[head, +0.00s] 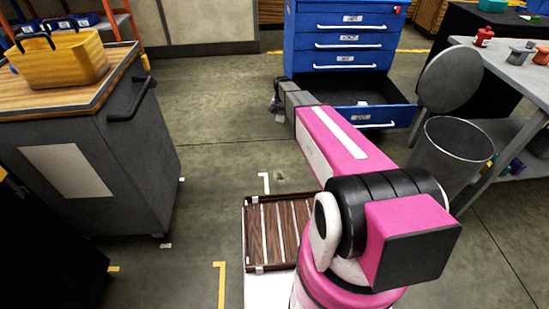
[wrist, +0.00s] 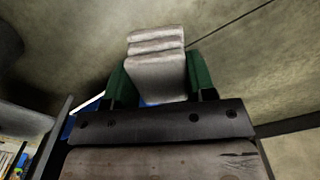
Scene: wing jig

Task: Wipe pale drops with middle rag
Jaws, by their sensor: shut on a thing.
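My gripper (wrist: 160,72) has green fingers on both sides of a folded pale grey rag (wrist: 157,42) and is shut on it. The rag's layered folds stick out past the fingertips, with concrete floor behind it. In the head view my arm reaches forward, and its far end is by the left side of the open drawer (head: 376,119). The rag cannot be made out there. A faint pale mark (head: 280,175) lies on the floor short of the gripper; I cannot tell if it is drops. No other rag is clearly visible.
The drawer belongs to a blue cabinet (head: 345,58). A grey bin (head: 450,165) with a round lid stands to its right. A dark cart (head: 95,150) with a yellow basket (head: 58,62) stands left. A slatted wooden tray (head: 255,235) is close to me. Floor between cart and cabinet is clear.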

